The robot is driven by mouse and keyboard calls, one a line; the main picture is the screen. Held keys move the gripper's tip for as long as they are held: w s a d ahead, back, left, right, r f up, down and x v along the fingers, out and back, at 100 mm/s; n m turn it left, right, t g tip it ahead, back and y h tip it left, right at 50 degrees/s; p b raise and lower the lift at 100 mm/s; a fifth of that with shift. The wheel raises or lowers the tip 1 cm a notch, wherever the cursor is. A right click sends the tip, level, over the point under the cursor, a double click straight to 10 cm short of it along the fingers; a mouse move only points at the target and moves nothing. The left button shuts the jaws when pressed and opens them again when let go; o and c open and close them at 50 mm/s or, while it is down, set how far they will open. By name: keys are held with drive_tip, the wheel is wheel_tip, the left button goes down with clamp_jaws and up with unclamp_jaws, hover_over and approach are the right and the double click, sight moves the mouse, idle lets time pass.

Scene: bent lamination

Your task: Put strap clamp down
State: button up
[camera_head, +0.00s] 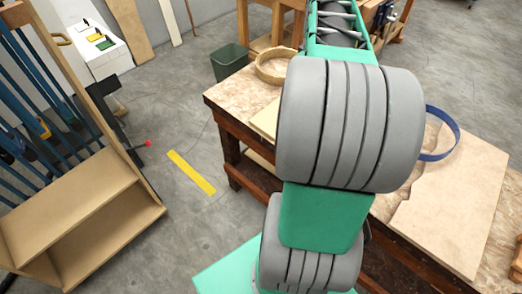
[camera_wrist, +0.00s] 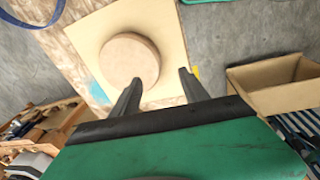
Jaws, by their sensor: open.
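A blue band, which looks like the strap clamp (camera_head: 442,133), stands as a loop on the right part of the workbench in the head view, partly hidden by my arm. Part of it shows at the top left of the wrist view (camera_wrist: 36,14). My gripper (camera_wrist: 160,77) is open, with nothing between its fingers. It is over the near edge of a pale square board (camera_wrist: 168,32), beside a round wooden disc (camera_wrist: 130,58) on that board. The gripper is apart from the blue band. My arm hides the gripper in the head view.
A wooden ring (camera_head: 273,68) lies at the workbench's far left. A large pale panel (camera_head: 456,205) lies on the right. An open wooden shelf box (camera_head: 80,215) stands at left, and a green bin (camera_head: 229,62) behind the bench. A yellow strip (camera_head: 191,172) marks clear floor.

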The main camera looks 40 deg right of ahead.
drive_tip(key=s+a+f+t, duration=0.1)
drive_tip(key=a+f, duration=0.2)
drive_tip(key=a, duration=1.2)
drive_tip(key=s+a+f+m+t+y, duration=0.1)
drive_tip(key=a+f, duration=0.3)
drive_tip(key=a, duration=1.1)
drive_tip(key=shift+s, duration=0.15)
